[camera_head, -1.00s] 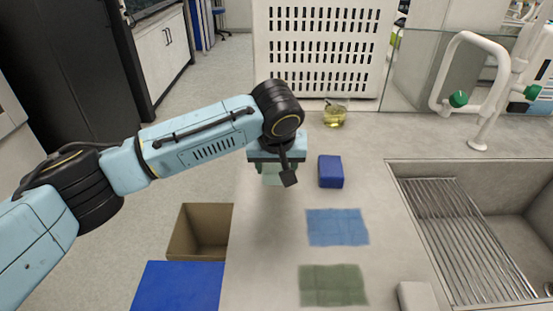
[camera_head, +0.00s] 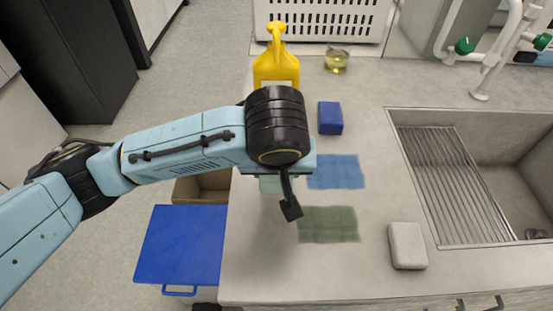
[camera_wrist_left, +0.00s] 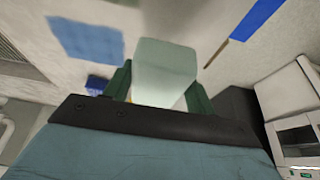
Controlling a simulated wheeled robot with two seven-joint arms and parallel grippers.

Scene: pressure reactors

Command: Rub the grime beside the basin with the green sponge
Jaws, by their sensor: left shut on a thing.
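My left gripper (camera_wrist_left: 160,85) is shut on a pale green sponge (camera_wrist_left: 165,65), which sticks out between its dark green fingers in the left wrist view. In the head view the arm hides most of the sponge (camera_head: 270,185); its edge shows under the gripper, left of the flat blue patch. Whether it touches the counter cannot be told. The basin (camera_head: 520,165) with a ribbed rack is sunk in the counter at right. I cannot make out a clear grime mark beside it. My right gripper is not in view.
A blue block (camera_head: 330,118), a flat blue patch (camera_head: 337,171), a flat green patch (camera_head: 328,224) and a pale grey block (camera_head: 407,245) lie on the counter. A yellow bottle (camera_head: 277,65) and a glass vessel (camera_head: 336,61) stand farther back. The front-left counter is clear.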

